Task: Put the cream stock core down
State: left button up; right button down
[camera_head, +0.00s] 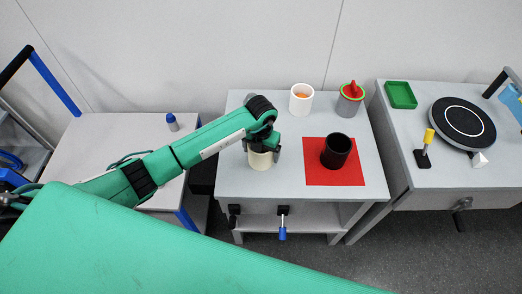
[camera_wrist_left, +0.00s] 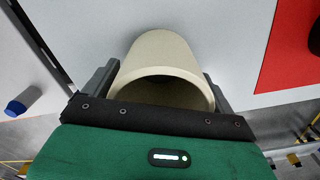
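The cream stock core (camera_head: 260,160) is a hollow, open-topped cylinder at the left part of the middle grey table (camera_head: 290,187). My left gripper (camera_head: 263,146) reaches down over it from the left. In the left wrist view the core (camera_wrist_left: 158,52) sits between the two fingers of the left gripper (camera_wrist_left: 160,80), which press against its sides. The gripper hides part of its rim. I cannot tell whether its base touches the table top. My right gripper is not in view.
A black cup (camera_head: 336,151) stands on a red mat (camera_head: 318,178) right of the core. A white cup (camera_head: 301,98) and a grey cup with a red top (camera_head: 349,102) stand at the back. A green tray (camera_head: 400,95) and black turntable (camera_head: 463,122) are on the right table.

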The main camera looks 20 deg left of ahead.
pick_arm(q)
jog(key=shift+o, duration=0.7)
jog(key=shift+r, duration=0.45)
notch_tip(320, 180, up, 11)
jog(key=b, duration=0.2)
jog(key=shift+r, duration=0.2)
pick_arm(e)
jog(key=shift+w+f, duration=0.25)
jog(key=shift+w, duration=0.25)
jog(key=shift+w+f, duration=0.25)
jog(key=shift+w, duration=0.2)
pick_arm(q)
jog(key=shift+d, duration=0.1)
